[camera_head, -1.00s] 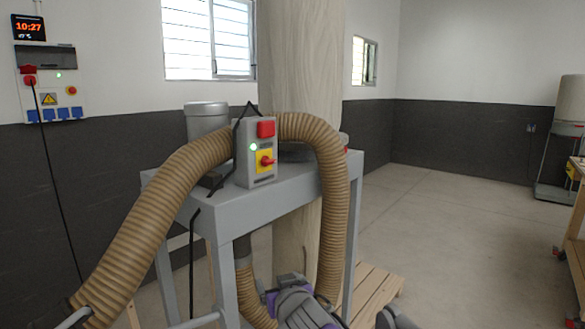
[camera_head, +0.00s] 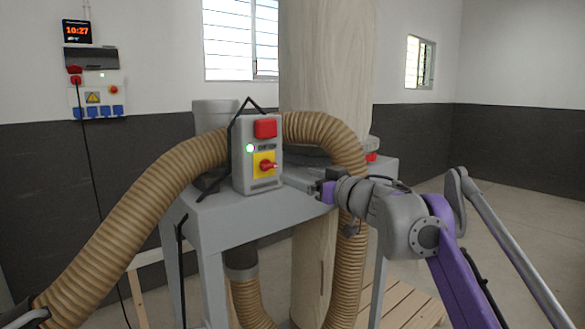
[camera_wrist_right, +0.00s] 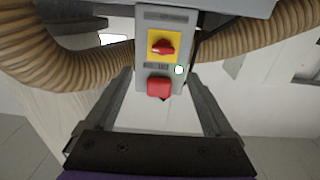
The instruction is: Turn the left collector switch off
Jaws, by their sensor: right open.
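The collector's grey switch box (camera_head: 257,155) stands on the grey metal frame (camera_head: 225,213). It carries a red rotary knob (camera_head: 267,167) on a yellow plate, a red block above it and a lit green lamp. My right gripper (camera_head: 318,188) is just right of the box in the head view, apart from it. The right wrist view shows its open, empty fingers (camera_wrist_right: 160,78), with the box ahead between and beyond them. There the box is upside down, with the knob (camera_wrist_right: 163,47) above the red block (camera_wrist_right: 159,87).
Ribbed tan hoses (camera_head: 150,195) curve along both sides of the box. A dark cable loops over its top. A tall pale collector bag (camera_head: 325,75) rises behind. A wall panel (camera_head: 95,85) hangs at the left. Floor at the right is free.

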